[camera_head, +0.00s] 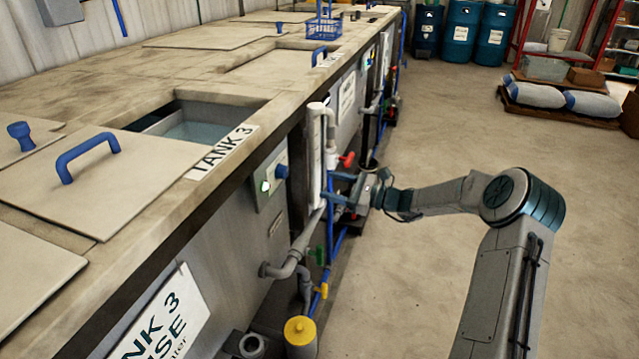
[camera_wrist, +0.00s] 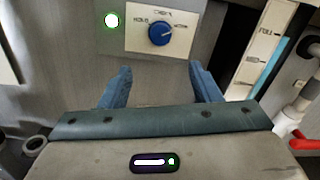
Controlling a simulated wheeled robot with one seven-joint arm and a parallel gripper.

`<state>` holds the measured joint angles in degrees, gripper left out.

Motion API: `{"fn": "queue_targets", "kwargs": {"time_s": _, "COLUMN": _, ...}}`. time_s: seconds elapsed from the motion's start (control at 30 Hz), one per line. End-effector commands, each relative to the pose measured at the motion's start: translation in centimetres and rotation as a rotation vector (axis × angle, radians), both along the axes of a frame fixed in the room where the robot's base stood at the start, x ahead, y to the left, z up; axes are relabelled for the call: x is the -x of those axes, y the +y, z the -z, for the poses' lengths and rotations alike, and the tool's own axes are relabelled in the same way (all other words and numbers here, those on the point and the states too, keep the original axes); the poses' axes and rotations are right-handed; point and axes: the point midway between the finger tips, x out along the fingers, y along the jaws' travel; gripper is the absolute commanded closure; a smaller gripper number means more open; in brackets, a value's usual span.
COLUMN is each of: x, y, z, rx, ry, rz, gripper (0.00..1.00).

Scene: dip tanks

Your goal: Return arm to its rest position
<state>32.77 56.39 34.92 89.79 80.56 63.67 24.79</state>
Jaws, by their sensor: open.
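My gripper (camera_head: 338,188) is stretched out at the front face of the tank bench (camera_head: 150,225), below its top edge. In the wrist view my gripper (camera_wrist: 160,82) has its two blue fingers spread apart with nothing between them. A control panel (camera_head: 267,181) with a blue knob and a lit green lamp is on the bench front near the fingers. In the wrist view the blue knob (camera_wrist: 161,33) lies just beyond the gap between the fingertips. The fingers look apart from the knob.
A white sight gauge (camera_head: 316,150), a red-handled valve (camera_head: 346,160) and grey pipes (camera_head: 290,258) are close to my gripper. A yellow-capped container (camera_head: 300,332) is below. Open floor (camera_head: 430,110) lies right of the bench. Blue drums (camera_head: 460,32) and sacks on a pallet (camera_head: 592,105) are farther off.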

Motion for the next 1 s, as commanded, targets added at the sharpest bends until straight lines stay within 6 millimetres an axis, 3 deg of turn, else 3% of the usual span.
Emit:
{"fn": "queue_targets", "kwargs": {"time_s": 0.4, "x": 0.3, "y": -0.6, "z": 0.0, "rx": 0.002, "ry": -0.001, "rz": -0.001, "gripper": 0.43}}
{"fn": "queue_targets", "kwargs": {"time_s": 0.57, "x": 1.7, "y": 0.7, "z": -0.8, "rx": 0.075, "ry": -0.027, "rz": -0.049, "gripper": 0.43}}
{"fn": "queue_targets", "kwargs": {"time_s": 0.8, "x": 8.6, "y": 4.1, "z": -2.7, "rx": 0.416, "ry": -0.159, "rz": -0.261, "gripper": 0.43}}
{"fn": "queue_targets", "kwargs": {"time_s": 1.0, "x": 15.0, "y": 4.4, "z": -4.2, "rx": 0.712, "ry": -0.29, "rz": -0.44, "gripper": 0.43}}
